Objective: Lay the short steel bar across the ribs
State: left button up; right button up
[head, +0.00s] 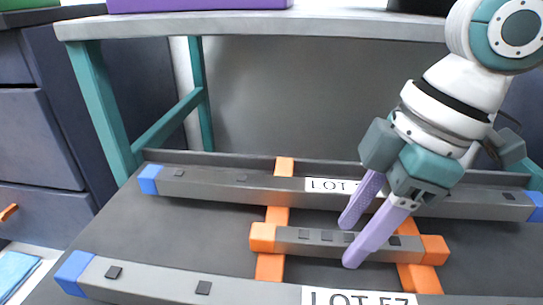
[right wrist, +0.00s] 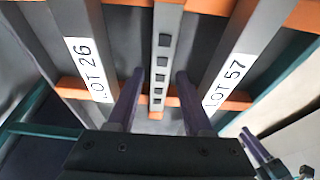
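The short steel bar (head: 310,240) is grey with orange end caps and small dark pads on top. It lies across the two orange ribs, the left rib (head: 270,267) and the right rib (head: 420,279), between two long bars. My right gripper (head: 355,242) is open, its purple fingers down on either side of the short bar. In the right wrist view the short bar (right wrist: 167,22) runs between the spread fingers (right wrist: 158,100), with gaps visible. Purple finger-like parts at that view's lower right look like my left gripper (right wrist: 255,148); its opening is unclear.
A long bar with blue ends, labelled LOT 57 (head: 250,291), lies in front; another, LOT 26 (head: 230,182), lies behind. They rest on a dark lower shelf (head: 180,225) under a teal-legged table (head: 250,25). Dark drawers (head: 38,140) stand at the left.

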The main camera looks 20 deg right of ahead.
jog(key=shift+o, duration=0.8)
jog(key=shift+r, duration=0.25)
jog(key=p+v, duration=0.5)
jog(key=v, duration=0.4)
jog(key=shift+d+r, duration=0.15)
jog(key=shift+r, duration=0.05)
jog(key=shift+s, duration=0.1)
